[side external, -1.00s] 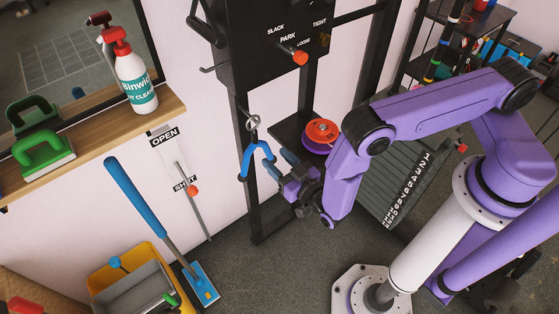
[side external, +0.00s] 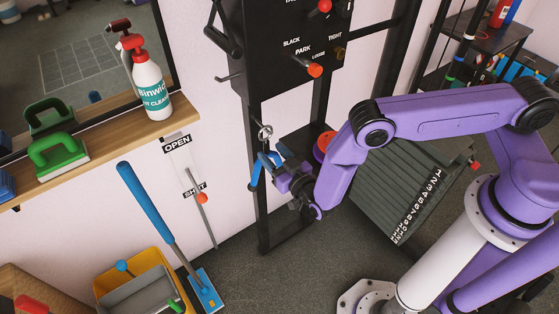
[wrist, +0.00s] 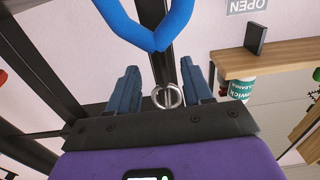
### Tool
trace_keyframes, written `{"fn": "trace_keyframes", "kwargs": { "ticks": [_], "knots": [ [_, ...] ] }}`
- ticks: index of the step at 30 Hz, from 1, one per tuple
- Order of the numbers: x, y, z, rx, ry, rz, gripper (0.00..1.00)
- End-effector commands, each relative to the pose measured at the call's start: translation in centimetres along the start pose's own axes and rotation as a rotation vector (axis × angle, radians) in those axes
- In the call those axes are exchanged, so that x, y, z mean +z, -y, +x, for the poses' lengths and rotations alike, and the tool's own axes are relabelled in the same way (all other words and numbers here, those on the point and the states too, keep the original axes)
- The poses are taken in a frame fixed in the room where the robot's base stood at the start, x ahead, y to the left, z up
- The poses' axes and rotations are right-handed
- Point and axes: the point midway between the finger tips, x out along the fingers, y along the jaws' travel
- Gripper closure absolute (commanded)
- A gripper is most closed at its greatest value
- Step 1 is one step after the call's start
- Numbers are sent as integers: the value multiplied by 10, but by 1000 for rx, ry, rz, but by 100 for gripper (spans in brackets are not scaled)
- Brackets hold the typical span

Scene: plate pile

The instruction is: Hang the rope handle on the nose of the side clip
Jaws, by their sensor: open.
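The blue rope handle (side external: 256,172) hangs as an upside-down V at the black rack's left post, below a silver ring-like clip (side external: 265,132). In the wrist view the handle (wrist: 145,30) crosses the top, with its bend near the middle. The silver clip (wrist: 167,96) shows between my finger outlines there. My gripper (side external: 272,158) is open beside the handle's upper right part and overlaps its right leg in the side view. The wrist view shows the two fingers (wrist: 160,75) apart with nothing clamped. I cannot tell whether a finger touches the handle, or which part is the clip's nose.
The black rack (side external: 262,212) stands close behind the handle. A wooden shelf (side external: 110,137) with a spray bottle (side external: 151,88) and green brush (side external: 58,157) is at left. A blue-handled mop (side external: 147,200) leans below.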

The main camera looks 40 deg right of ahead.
Motion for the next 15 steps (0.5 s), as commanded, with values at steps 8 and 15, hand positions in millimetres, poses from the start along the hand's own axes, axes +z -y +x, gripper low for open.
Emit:
{"fn": "trace_keyframes", "kwargs": {
  "ticks": [8,15],
  "knots": [
    [0,0,23,0,1,0,50],
    [0,0,35,-1,0,-1,50]
  ]
}}
